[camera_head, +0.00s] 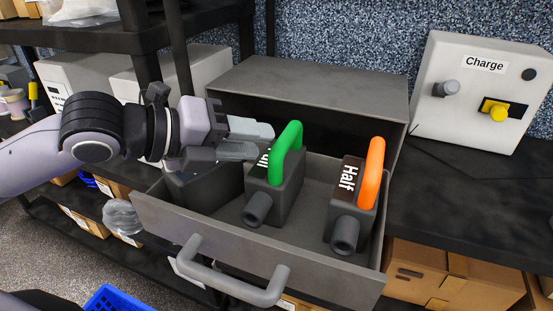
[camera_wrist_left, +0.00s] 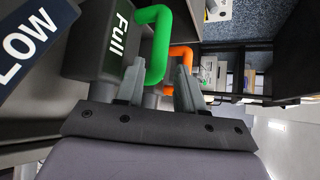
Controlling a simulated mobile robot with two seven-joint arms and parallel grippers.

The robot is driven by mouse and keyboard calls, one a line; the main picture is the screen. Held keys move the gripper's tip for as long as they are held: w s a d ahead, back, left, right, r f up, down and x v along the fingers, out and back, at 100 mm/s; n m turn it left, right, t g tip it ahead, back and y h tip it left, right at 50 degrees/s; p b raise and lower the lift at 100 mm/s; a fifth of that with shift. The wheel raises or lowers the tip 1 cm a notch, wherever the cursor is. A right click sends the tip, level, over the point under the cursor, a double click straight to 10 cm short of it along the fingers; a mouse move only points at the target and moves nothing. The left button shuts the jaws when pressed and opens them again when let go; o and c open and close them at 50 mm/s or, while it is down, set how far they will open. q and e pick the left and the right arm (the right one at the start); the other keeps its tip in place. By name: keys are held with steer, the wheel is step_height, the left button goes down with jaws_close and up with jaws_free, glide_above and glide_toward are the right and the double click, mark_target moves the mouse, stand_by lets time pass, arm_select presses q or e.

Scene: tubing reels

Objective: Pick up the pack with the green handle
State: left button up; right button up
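The pack with the green handle (camera_head: 287,150) is dark grey, has a round nozzle at its front, and stands in the open drawer (camera_head: 160,218). In the left wrist view its label reads "Full" (camera_wrist_left: 118,34); the label is partly hidden in the head view. My left gripper (camera_head: 262,140) is just left of the green handle, pointing at it. In the left wrist view the fingers (camera_wrist_left: 160,85) are spread apart with nothing clearly held; the green handle (camera_wrist_left: 160,45) shows just beyond them. I cannot tell whether they touch it. My right gripper is not in view.
A pack labelled "Half" with an orange handle (camera_head: 372,172) stands to the right in the drawer. Another dark pack (camera_head: 205,190) is at the left, under my gripper; a "LOW" label (camera_wrist_left: 32,38) shows in the wrist view. A "Charge" box (camera_head: 480,95) stands right.

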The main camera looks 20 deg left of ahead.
mark_target(286, 135)
arm_select(q)
steer(key=shift+w+a, duration=0.1)
steer(key=shift+w, duration=0.3)
steer(key=shift+w+d+f, duration=0.25)
steer(key=shift+w+d, duration=0.15)
steer(key=shift+d, duration=0.15)
steer(key=shift+p+x, duration=0.4)
steer(key=shift+x, duration=2.35)
steer(key=shift+a+f, duration=0.1)
steer(key=shift+a, duration=0.05)
jaws_close()
steer(key=shift+w+r, duration=0.1)
steer(key=shift+r, duration=0.15)
